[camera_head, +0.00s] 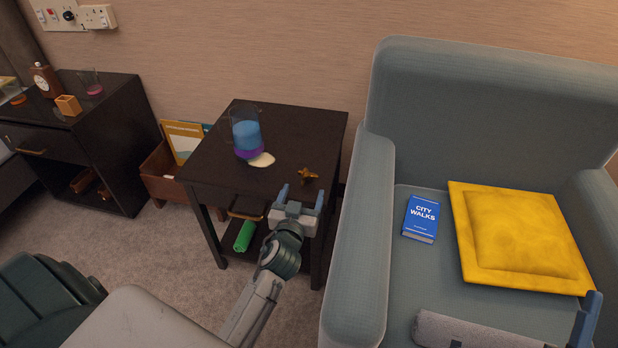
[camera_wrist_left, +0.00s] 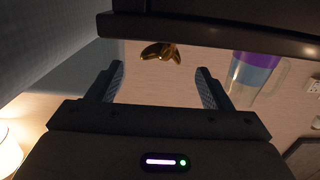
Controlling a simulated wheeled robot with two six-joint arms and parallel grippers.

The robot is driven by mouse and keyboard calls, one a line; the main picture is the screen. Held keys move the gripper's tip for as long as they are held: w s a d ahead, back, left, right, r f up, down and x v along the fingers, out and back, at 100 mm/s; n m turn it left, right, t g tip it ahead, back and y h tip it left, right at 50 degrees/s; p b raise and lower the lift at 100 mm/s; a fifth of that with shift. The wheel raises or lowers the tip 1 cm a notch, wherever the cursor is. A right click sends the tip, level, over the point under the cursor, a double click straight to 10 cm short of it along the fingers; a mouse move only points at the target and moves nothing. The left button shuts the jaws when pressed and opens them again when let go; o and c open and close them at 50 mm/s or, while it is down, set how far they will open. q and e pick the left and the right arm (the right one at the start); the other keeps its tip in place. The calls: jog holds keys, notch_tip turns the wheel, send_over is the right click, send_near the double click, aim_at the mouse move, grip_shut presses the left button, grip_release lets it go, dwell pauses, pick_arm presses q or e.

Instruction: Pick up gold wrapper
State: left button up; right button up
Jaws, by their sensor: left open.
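The gold wrapper (camera_head: 308,175) is a small, crumpled, shiny piece lying on the dark side table (camera_head: 285,130), near its right front part. It also shows in the left wrist view (camera_wrist_left: 160,52), upside down, beyond and between the fingertips. My left gripper (camera_head: 300,195) is open and empty at the table's front edge, just short of the wrapper and apart from it. Its two fingers show in the left wrist view (camera_wrist_left: 160,73). Of my right gripper, only a blue finger (camera_head: 588,318) shows at the lower right, so its opening is hidden.
A glass with blue and purple contents (camera_head: 246,135) and a pale flat item (camera_head: 261,160) are on the table, left of the wrapper. A green roll (camera_head: 244,236) lies on the lower shelf. An armchair (camera_head: 362,220) with a blue book (camera_head: 421,217) and yellow cushion (camera_head: 520,235) stands right.

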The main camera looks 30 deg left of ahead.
aim_at(307, 180)
pick_arm(q)
jog(key=shift+x, duration=1.2)
jog(key=x, duration=0.5)
jog(key=shift+w+a+r, duration=0.1)
jog(key=shift+w+r, duration=0.05)
jog(key=shift+w, duration=0.15)
jog(key=c, duration=1)
